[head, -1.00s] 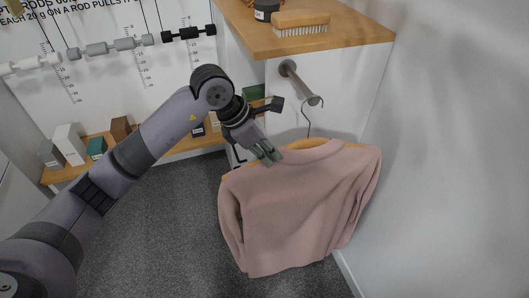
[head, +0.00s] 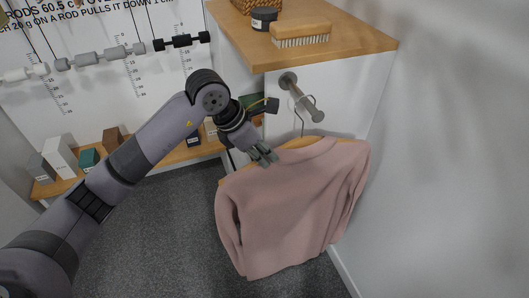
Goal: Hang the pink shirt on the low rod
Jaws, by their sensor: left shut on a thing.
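The pink shirt (head: 292,205) hangs from a wooden hanger (head: 298,143) with a thin wire hook, in the middle of the head view. The low rod (head: 301,98) is a short grey metal peg sticking out from the white panel below the wooden top. The hanger's hook (head: 313,99) is at the rod, with its wire showing on both sides of it. I cannot tell whether its weight rests there. My left gripper (head: 263,156) is shut on the shirt's left shoulder, at the hanger's end. My right gripper is not in view.
A wooden top (head: 340,42) above the rod bears a brush (head: 301,34) and a dark jar (head: 264,18). A white wall stands close on the right. A low shelf with small boxes (head: 60,155) runs along the back left. The grey carpet is clear.

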